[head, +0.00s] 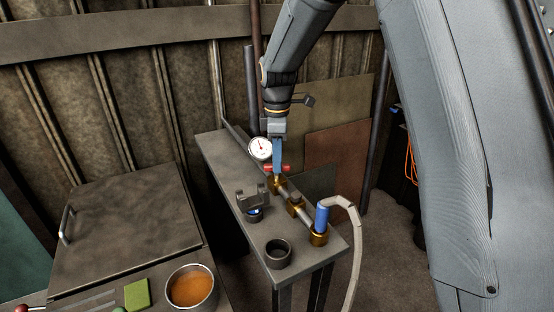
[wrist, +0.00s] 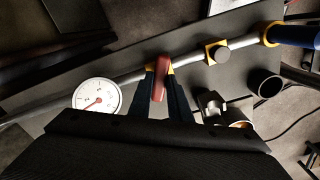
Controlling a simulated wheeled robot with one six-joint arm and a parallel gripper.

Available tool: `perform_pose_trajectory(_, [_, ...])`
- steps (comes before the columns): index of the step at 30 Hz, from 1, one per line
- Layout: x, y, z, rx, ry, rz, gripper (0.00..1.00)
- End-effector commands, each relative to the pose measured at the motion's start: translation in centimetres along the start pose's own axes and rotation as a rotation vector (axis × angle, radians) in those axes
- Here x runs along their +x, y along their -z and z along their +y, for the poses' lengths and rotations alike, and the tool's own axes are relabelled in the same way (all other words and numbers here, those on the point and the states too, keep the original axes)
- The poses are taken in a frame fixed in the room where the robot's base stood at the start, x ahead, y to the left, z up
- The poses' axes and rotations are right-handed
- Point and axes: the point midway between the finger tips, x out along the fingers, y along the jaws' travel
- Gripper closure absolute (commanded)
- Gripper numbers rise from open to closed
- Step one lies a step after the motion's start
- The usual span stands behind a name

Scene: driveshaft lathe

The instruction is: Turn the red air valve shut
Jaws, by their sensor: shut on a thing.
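The red air valve (head: 286,168) sits on a brass fitting (head: 277,184) on the pipe along the narrow metal bench. Its red handle (wrist: 159,84) also shows in the wrist view, between my two blue fingers. My gripper (head: 277,166) comes down from above and is shut on the handle. In the head view the fingers hide part of the handle, and a short red end shows at the right. In the wrist view the handle looks roughly across the pipe (wrist: 190,58). A white pressure gauge (head: 261,149) stands just left of my gripper.
The bench (head: 222,165) also carries a dark bracket (head: 252,198), an empty dark cup (head: 278,254) and a blue hose connector (head: 322,217) with a pale hose (head: 355,235). A pot of orange-brown liquid (head: 191,288) stands at the lower left.

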Motion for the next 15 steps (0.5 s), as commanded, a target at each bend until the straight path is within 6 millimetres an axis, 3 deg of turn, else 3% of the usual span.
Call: perform_pose_trajectory(15, [-0.18, 0.13, 0.09, -0.389, -0.004, 0.002, 1.00])
